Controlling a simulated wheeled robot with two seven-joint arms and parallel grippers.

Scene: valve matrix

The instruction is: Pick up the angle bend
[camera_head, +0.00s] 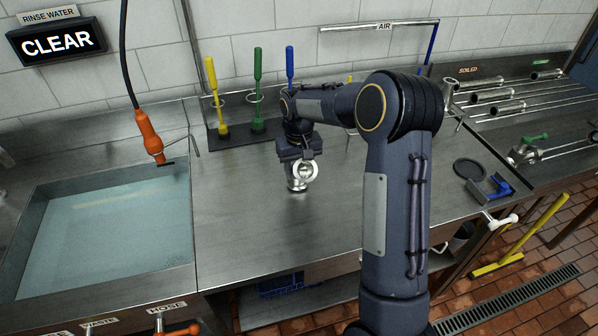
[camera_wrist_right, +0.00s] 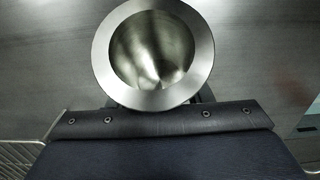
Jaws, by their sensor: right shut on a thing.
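The angle bend (camera_head: 299,182) is a shiny steel elbow with a round flanged opening. It stands at the middle of the steel counter in the head view, just under my right gripper (camera_head: 297,160). My right gripper is shut on it. In the right wrist view the angle bend (camera_wrist_right: 152,55) shows its flange ring and hollow inside close up, in front of the dark gripper body (camera_wrist_right: 160,150). The fingertips are hidden there. I cannot tell whether the bend touches the counter. My left gripper is not in view.
A sink of water (camera_head: 105,230) lies left, with an orange hose nozzle (camera_head: 150,136) hanging above it. Yellow, green and blue brushes (camera_head: 257,90) stand in a rack behind. Steel pipes (camera_head: 505,95) lie at the right. The counter (camera_head: 235,225) around the bend is clear.

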